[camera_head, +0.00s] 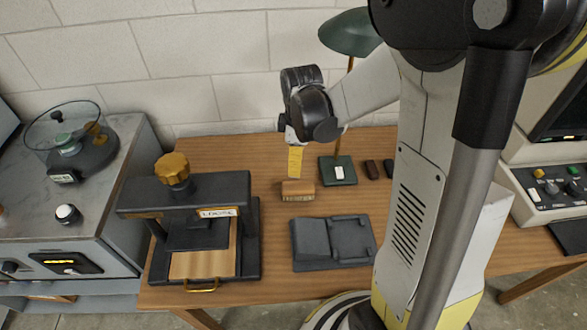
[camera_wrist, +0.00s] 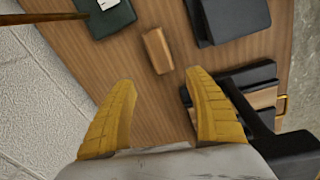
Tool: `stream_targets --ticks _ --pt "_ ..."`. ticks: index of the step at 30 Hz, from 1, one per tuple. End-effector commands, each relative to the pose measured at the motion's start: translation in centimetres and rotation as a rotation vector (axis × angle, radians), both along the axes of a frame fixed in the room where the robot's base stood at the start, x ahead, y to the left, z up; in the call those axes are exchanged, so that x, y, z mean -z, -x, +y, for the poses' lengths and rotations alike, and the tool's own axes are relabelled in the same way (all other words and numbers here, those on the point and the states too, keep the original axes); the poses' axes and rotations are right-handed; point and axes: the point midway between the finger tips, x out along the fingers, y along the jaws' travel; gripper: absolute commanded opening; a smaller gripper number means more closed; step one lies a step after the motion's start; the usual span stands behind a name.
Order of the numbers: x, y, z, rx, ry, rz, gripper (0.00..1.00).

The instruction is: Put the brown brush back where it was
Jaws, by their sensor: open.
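The brown brush (camera_head: 298,188), a small block with paler bristles along its front side, lies on the wooden table. It stands between the press and the green lamp base, just behind the dark grey holder (camera_head: 312,262). In the wrist view the brush (camera_wrist: 158,50) shows ahead of the fingertips, roughly in line with the gap between them. My gripper (camera_head: 295,160) is above the table, behind the brush and apart from it. In the wrist view its yellow fingers (camera_wrist: 163,80) are spread with nothing between them.
A black press (camera_head: 183,190) with a gold knob stands left of the brush. A green lamp (camera_head: 338,171) stands at the back right, beside small dark red-brown blocks (camera_head: 373,169). A grey machine (camera_head: 100,205) is at the left. Bare table (camera_head: 225,155) lies behind the press.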

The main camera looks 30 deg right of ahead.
Motion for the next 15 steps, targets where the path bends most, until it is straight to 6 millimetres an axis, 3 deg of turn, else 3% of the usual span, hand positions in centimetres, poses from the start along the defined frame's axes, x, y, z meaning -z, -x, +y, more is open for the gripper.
stream_targets --ticks 3,6,10,15 --pt "-4.6 2.1 2.1 0.163 -0.020 -0.095 0.62" --pt "-7.9 4.2 3.7 0.315 -0.057 -0.181 0.62" --pt "-11.0 7.2 5.7 0.508 -0.130 -0.289 0.62" --pt "-13.1 10.8 7.6 0.729 -0.253 -0.400 0.62"
